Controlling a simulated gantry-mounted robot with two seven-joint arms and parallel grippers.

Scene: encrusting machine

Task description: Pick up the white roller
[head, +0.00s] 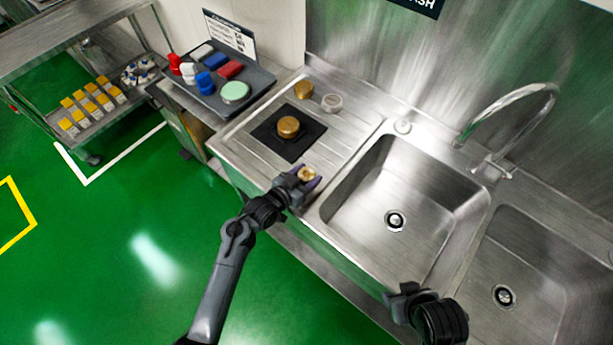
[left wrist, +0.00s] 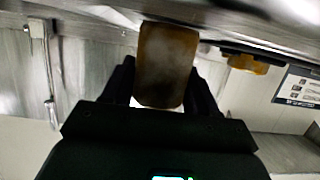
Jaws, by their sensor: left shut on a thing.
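My left gripper (head: 307,179) is shut on a small gold-brown cylindrical part (head: 307,174) at the counter's front edge, left of the sink. In the left wrist view this part (left wrist: 167,65) stands between the dark fingers (left wrist: 160,88), with a worn, cloudy surface. A whitish round piece (head: 332,103), which may be the white roller, sits at the back of the drainboard, apart from the gripper. My right gripper (head: 405,295) is dark and hangs by the sink's front edge; its jaws are not clear.
A gold round part (head: 288,127) sits on a black square mat (head: 267,139) on the drainboard. Another gold part (head: 303,89) is behind it. A dark tray (head: 257,84) holds coloured brushes and a green disc. Two sink basins (head: 367,207) and a faucet (head: 505,100) lie right.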

